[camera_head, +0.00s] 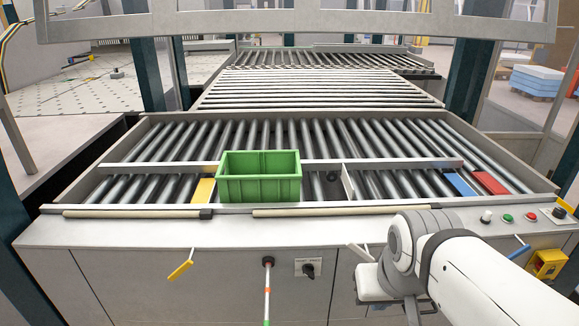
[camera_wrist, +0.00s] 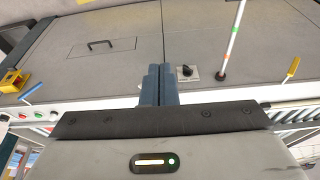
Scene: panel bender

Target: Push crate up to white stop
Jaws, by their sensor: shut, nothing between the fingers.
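The green crate (camera_head: 258,178) is an open-topped box, upright on the front roller lane in the head view. The white stop (camera_head: 348,182) is a thin upright plate on the same lane, to the right of the crate. A clear gap with bare rollers lies between them. My gripper (camera_wrist: 157,86) is shut and empty in the wrist view, its dark blue fingers together in front of the grey cabinet front. In the head view my arm is low at the right, in front of the machine, apart from the crate. The wrist view shows neither crate nor stop.
A yellow patch (camera_head: 204,190) lies just left of the crate. Blue (camera_head: 460,184) and red (camera_head: 490,182) patches lie right of the stop. A long rail (camera_head: 400,164) runs behind the lane. Pale bars (camera_head: 325,211) line the front edge. Small levers and buttons sit along the front.

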